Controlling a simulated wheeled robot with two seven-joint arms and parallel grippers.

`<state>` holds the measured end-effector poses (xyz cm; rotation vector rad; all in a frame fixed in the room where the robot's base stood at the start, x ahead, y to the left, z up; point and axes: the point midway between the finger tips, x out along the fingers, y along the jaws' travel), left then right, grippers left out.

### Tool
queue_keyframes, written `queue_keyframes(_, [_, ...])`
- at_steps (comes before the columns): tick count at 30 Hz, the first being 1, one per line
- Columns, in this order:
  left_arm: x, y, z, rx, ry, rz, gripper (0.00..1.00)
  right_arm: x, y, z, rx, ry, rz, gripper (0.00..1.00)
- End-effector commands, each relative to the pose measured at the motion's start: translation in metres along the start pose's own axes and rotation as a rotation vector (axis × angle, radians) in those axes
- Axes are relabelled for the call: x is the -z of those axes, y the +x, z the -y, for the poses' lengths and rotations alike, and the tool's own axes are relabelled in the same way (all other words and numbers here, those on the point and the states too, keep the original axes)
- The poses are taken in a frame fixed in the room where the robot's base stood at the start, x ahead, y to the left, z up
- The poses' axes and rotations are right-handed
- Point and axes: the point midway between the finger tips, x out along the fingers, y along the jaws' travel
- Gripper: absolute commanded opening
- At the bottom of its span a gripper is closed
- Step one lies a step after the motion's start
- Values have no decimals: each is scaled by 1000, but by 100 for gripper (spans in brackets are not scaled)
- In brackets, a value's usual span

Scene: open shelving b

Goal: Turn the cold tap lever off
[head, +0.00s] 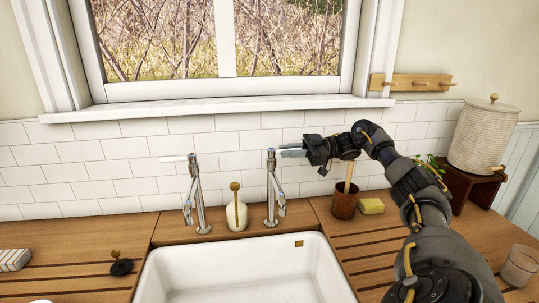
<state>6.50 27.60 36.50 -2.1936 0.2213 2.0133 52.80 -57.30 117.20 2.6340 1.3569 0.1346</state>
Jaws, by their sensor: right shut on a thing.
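Two chrome pillar taps stand behind the sink. The right-hand tap (272,192) has my right gripper (291,149) at its top, coming in from the right. The gripper is shut on that tap's lever, which the fingers mostly hide. The left-hand tap (196,195) has a pale lever (173,158) pointing left, and nothing touches it. No water stream can be made out under either spout. My left gripper is out of view.
The white sink (245,270) is empty. A cream bottle (236,214) stands between the taps. A brown pot (345,200) with a wooden handle and a yellow sponge (371,206) stand below my right forearm. A glass (519,265) and ribbed crock (483,137) are at right.

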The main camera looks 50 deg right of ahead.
Motion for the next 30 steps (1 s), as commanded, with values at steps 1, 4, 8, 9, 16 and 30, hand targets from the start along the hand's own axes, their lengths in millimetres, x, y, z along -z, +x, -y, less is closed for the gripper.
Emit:
queue_keyframes(1, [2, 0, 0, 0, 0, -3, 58, -2, 0, 1, 2, 5, 4, 0])
queue_keyframes(4, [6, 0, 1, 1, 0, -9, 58, -2, 1, 1, 4, 6, 3, 0])
queue_keyframes(8, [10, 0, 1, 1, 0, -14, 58, -1, 2, 0, 5, 5, 3, 20])
queue_keyframes(9, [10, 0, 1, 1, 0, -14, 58, -1, 2, 0, 5, 5, 3, 25])
queue_keyframes(16, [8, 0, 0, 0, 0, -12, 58, 0, 4, 0, 5, 2, 1, 39])
queue_keyframes(30, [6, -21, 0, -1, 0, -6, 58, 31, 4, -4, 8, 3, -1, 39])
